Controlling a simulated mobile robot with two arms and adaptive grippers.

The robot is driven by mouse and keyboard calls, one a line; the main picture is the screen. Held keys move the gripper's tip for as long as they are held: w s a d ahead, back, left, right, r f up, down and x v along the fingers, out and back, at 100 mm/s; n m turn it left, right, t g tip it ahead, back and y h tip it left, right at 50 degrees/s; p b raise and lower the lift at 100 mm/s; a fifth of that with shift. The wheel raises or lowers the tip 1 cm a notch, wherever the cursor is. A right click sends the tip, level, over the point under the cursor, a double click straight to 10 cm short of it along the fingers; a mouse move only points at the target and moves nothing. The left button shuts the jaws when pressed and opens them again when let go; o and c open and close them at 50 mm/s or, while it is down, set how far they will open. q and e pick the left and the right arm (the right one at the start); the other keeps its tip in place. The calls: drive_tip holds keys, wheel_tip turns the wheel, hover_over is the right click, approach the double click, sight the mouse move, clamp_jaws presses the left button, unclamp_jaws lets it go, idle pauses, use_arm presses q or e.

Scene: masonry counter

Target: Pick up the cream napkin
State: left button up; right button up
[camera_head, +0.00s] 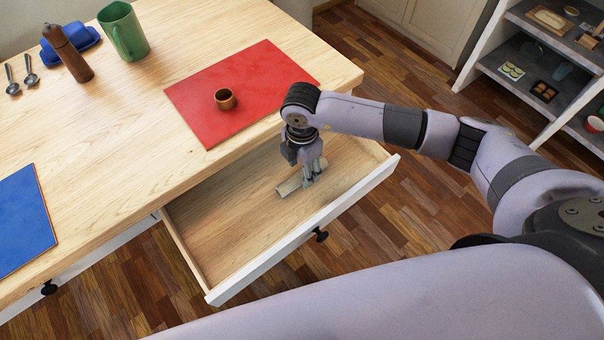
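The cream napkin (289,186) looks like a small rolled bundle. It lies on the floor of the open drawer (230,235), towards the drawer's right part. My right gripper (313,178) points down into the drawer, its fingers at the right end of the napkin. The fingers cover that end, so I cannot tell whether they are closed on it or just beside it. My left gripper is not in view.
The wooden counter (110,135) overhangs the drawer's back. On it are a red mat (262,75) with a small brown cup (225,98), a blue mat (22,220), a green mug (124,32), a pepper mill (68,54), a blue dish (80,36) and spoons (30,72). Shelves (500,50) stand right.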

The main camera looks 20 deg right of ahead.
drive_tip(key=shift+f, duration=1.3)
drive_tip(key=shift+c, duration=0.5)
drive_tip(key=c, duration=1)
drive_tip(key=shift+r, duration=0.15)
